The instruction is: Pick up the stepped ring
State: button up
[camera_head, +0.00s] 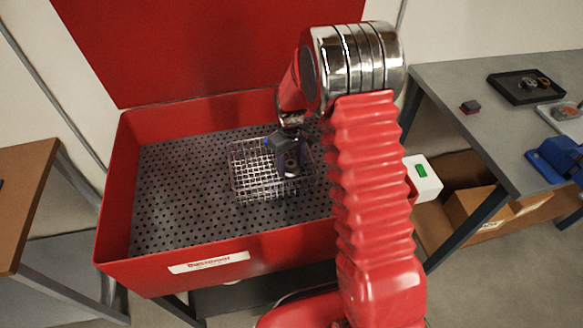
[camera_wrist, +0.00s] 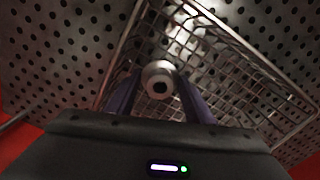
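The stepped ring (camera_wrist: 158,78), a pale metal piece with a round dark hole, shows in the wrist view between the two purple-blue fingers of my gripper (camera_wrist: 159,88). The fingertips lie close on either side of it. I cannot tell whether they touch it. In the head view my gripper (camera_head: 290,163) points down into a wire basket (camera_head: 240,185). There the ring is too small and too hidden by the gripper to make out surely.
The basket stands on the perforated floor of a red washing tub (camera_head: 170,255) with raised walls. The basket's wire walls are close around my fingers. A grey table (camera_head: 450,90) at the right holds a black tray (camera_head: 505,93) and blue parts (camera_head: 556,158). A brown table (camera_head: 25,190) stands at the left.

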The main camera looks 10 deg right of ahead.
aim_at(290, 163)
jog(key=c, duration=0.8)
jog(key=shift+r, duration=0.15)
notch_tip(290, 163, up, 10)
jog(key=shift+f, duration=0.1)
dwell(0.5)
